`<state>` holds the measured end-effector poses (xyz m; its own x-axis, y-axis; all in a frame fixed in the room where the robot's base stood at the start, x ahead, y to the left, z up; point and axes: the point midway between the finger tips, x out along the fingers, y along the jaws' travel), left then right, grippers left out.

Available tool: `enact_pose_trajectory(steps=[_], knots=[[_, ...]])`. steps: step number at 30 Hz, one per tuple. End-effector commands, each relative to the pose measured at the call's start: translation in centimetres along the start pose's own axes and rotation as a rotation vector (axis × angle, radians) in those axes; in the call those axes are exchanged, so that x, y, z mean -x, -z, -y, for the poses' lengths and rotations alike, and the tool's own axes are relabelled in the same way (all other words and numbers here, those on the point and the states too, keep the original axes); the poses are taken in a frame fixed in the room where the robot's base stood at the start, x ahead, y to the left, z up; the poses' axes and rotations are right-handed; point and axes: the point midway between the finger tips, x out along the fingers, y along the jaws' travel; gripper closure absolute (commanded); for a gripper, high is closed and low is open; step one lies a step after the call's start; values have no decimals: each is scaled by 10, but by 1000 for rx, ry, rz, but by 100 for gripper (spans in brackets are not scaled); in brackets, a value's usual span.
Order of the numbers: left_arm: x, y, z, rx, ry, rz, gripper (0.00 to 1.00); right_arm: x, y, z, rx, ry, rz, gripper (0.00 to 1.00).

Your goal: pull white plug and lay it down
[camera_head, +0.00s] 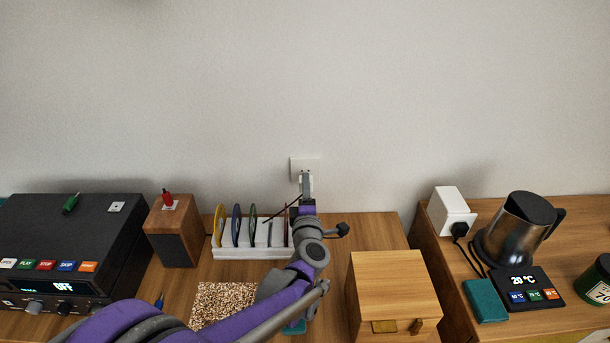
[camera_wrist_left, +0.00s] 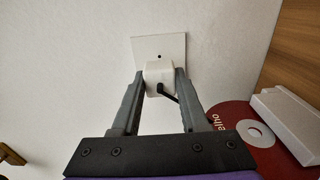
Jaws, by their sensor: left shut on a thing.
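The white plug (camera_wrist_left: 158,71) is a small white block with a dark cord, seen in the left wrist view between my fingers. My left gripper (camera_wrist_left: 160,77) is shut on it, a finger on each side. The plug is in front of the square white wall socket (camera_wrist_left: 147,47), where one dark hole shows above it. I cannot tell whether its pins are still in the socket. In the head view my left gripper (camera_head: 306,180) reaches up to just below the socket (camera_head: 297,163), and the plug is mostly hidden there. My right gripper is not in view.
Below the socket, a white rack (camera_head: 232,253) holds several discs. A wooden speaker (camera_head: 170,233) and black player (camera_head: 60,240) stand left. A wooden box (camera_head: 393,285) is right, with some bare tabletop (camera_head: 375,230) behind it. A kettle (camera_head: 515,235) stands farther right.

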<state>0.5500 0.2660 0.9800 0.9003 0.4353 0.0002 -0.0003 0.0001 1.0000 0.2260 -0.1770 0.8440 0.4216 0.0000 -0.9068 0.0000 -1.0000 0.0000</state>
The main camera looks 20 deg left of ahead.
Motion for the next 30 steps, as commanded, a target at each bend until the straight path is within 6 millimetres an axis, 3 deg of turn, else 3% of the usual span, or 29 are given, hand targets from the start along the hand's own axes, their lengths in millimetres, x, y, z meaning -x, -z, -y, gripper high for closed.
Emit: enact_pose_trajectory(steps=[15, 30], knots=[[20, 0, 0, -1, 0, 1, 100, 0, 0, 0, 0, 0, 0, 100], [22, 0, 0, 0, 0, 0, 100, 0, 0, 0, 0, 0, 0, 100]])
